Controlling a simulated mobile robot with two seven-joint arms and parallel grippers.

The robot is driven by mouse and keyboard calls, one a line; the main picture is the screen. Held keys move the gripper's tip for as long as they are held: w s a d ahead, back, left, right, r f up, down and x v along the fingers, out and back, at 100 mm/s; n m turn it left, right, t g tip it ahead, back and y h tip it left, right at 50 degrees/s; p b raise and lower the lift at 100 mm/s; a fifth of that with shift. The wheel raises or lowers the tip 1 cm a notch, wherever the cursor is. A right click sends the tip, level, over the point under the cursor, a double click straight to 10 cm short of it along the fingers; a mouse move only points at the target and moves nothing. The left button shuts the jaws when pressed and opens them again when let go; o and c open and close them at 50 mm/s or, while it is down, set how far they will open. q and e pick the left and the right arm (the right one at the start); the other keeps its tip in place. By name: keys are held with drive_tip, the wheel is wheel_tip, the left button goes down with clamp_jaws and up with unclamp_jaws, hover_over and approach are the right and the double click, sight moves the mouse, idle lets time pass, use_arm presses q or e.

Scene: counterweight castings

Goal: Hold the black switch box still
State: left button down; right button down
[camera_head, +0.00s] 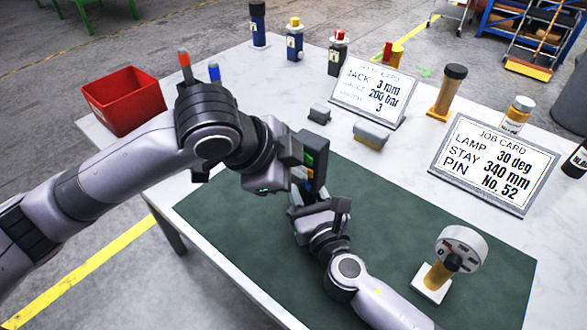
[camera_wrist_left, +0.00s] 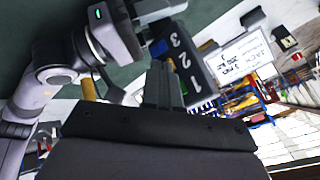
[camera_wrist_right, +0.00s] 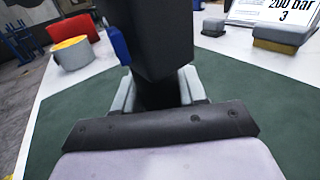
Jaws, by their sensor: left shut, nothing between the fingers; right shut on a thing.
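The black switch box (camera_head: 316,158) stands upright over the green mat, near the middle of the head view. In the left wrist view its face (camera_wrist_left: 182,62) shows the numbers 1, 2 and 3. My right gripper (camera_wrist_right: 158,92) is shut on the lower part of the box, which fills the upper middle of the right wrist view (camera_wrist_right: 152,38). My left gripper (camera_head: 297,150) is shut and empty, close beside the box's upper part. In the left wrist view its fingertips (camera_wrist_left: 160,72) lie near the numbered face; I cannot tell if they touch it.
A job card (camera_head: 495,160) and another card (camera_head: 372,92) stand behind the green mat (camera_head: 400,210). A round dial gauge (camera_head: 460,250) stands at the right. A red bin (camera_head: 125,100) sits at the left table edge. Small grey blocks (camera_head: 370,134) lie behind the box.

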use_arm(q)
drive_tip(key=shift+w+a+m+g+h, duration=0.15)
drive_tip(key=shift+w+m+g+h, duration=0.35)
drive_tip(key=shift+m, duration=0.4)
drive_tip(key=shift+s+d, duration=0.55)
drive_tip(key=shift+d, duration=0.3)
drive_tip(key=shift+s, duration=0.15)
drive_tip(key=s+a+r, duration=0.5)
drive_tip(key=s+r, duration=0.2)
drive_tip(key=r, duration=0.1)
drive_tip(key=shift+s, duration=0.35)
drive_tip(key=shift+a, duration=0.1)
